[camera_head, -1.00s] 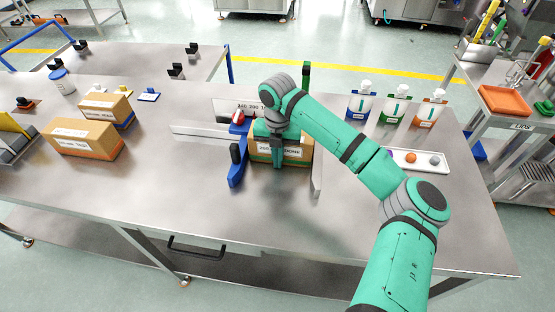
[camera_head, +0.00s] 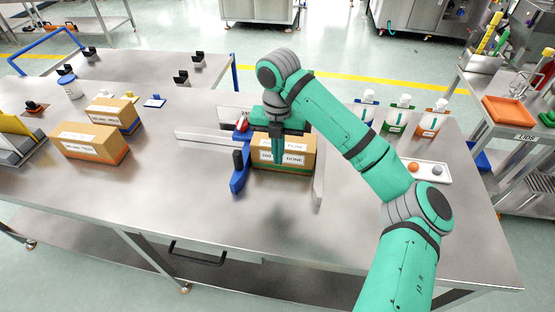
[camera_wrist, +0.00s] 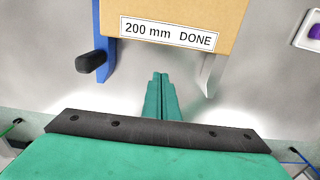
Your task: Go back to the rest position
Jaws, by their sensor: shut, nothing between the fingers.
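My gripper (camera_head: 278,158) is shut and empty, pointing down in front of a cardboard box with a white label. In the wrist view, my gripper's green fingers (camera_wrist: 160,85) lie together. The box (camera_head: 297,173) stands in a fixture on the steel table, between a blue clamp with a dark knob (camera_head: 239,178) and a metal side plate (camera_head: 319,180). In the wrist view the box (camera_wrist: 190,12) carries a label reading "200 mm DONE". My arm hides part of the fixture behind the box.
Two more cardboard boxes (camera_head: 90,143) stand at the left of the table (camera_head: 215,235). A side table with an orange tray (camera_head: 508,110) stands further right. The table front is clear.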

